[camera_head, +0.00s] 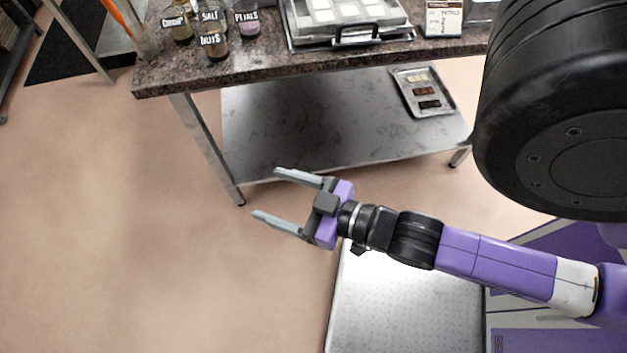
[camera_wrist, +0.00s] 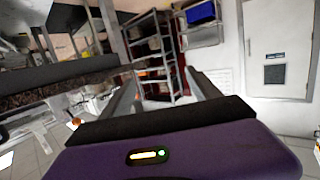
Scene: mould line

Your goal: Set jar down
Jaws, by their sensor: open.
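Several small labelled jars stand at the left end of the stone-topped table (camera_head: 165,78) in the head view. They are a jar reading like "CHERRY" (camera_head: 181,32), a salt jar (camera_head: 210,28), a nuts jar (camera_head: 217,53) and a petals jar (camera_head: 249,26). All stand upright on the top. My gripper (camera_head: 264,193) is open and empty, its fingers pointing left. In the head view it appears in front of the table, over the floor and away from the jars. In the wrist view, nothing is between the fingers (camera_wrist: 163,92).
A small tray of bars (camera_head: 424,104) lies on the lower shelf (camera_head: 290,130). The wrist view shows a shelf rack (camera_wrist: 152,50) and a door (camera_wrist: 277,50). The floor at left is clear.

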